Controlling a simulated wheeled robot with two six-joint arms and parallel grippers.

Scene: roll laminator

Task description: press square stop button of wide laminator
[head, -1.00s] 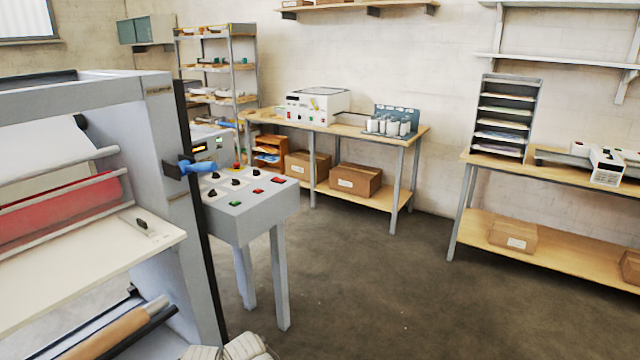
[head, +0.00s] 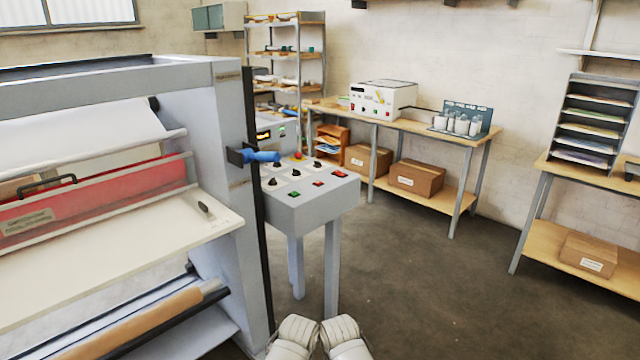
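The wide laminator (head: 228,120) stands at the left, a large grey frame with a red guard (head: 100,195) and a cream feed table (head: 120,255). Its control panel (head: 315,205) is a grey box on legs at its right side. The panel top carries black knobs, a green button (head: 294,195), a red button (head: 318,184) and another red button (head: 338,173) along the near edge. A round red button with yellow (head: 298,155) sits at the back. Labels are too small to read.
A blue handle (head: 262,156) sticks out from the laminator's side post, next to the panel. A wooden bench (head: 425,125) with a small white machine (head: 382,98) stands behind. The floor (head: 430,290) right of the panel is clear.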

